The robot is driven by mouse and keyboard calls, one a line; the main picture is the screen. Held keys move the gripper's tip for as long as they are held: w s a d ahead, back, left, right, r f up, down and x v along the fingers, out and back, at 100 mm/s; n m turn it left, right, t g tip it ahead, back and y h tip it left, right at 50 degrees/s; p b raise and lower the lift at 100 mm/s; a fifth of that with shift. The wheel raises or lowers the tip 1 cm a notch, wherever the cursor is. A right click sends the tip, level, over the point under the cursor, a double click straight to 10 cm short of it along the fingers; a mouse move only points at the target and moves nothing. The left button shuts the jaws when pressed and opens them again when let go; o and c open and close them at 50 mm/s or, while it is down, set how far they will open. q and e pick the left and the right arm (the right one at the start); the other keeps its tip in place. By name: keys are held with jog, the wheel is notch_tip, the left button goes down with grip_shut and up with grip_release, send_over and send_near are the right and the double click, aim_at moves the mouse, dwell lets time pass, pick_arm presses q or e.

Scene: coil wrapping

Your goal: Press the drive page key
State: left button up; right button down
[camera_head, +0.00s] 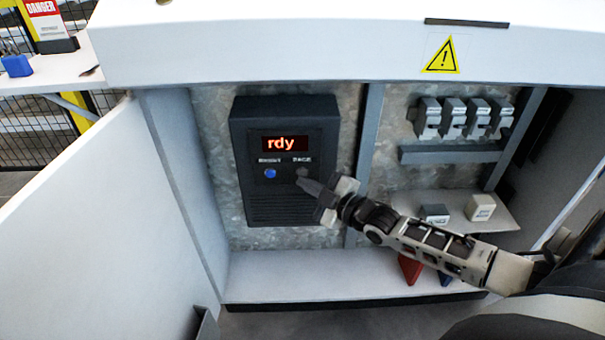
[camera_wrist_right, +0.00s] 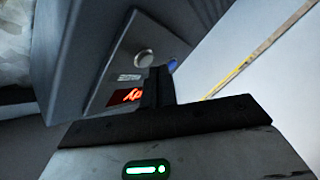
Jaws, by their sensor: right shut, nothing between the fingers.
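The drive (camera_head: 287,210) is a black box on the metal back panel of an open cabinet, with a red display (camera_head: 285,143) reading "rdy". Below the display are a blue key (camera_head: 270,173) on the left and a grey page key (camera_head: 302,172) on the right. In the right wrist view the page key (camera_wrist_right: 144,59) is a round silver knob, and the blue key (camera_wrist_right: 172,66) shows partly behind my fingers. My right gripper (camera_head: 303,182) is shut and empty, its tips just below the page key. I cannot tell whether they touch it. My left gripper is not in view.
Several grey breakers (camera_head: 453,118) are at the upper right of the cabinet. Two small blocks (camera_head: 481,207) sit on a shelf below. A red piece (camera_head: 410,268) and a blue piece are partly behind my arm. The open white door (camera_head: 80,235) is at the left.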

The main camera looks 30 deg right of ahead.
jog(key=shift+w+d, duration=0.1)
jog(key=shift+w, duration=0.1)
jog(key=shift+w+d, duration=0.25)
jog(key=shift+w, duration=0.1)
dwell(0.6)
dwell(0.4)
jog(key=shift+s+a+p, duration=0.45)
jog(key=shift+s+p, duration=0.2)
jog(key=shift+s, duration=0.05)
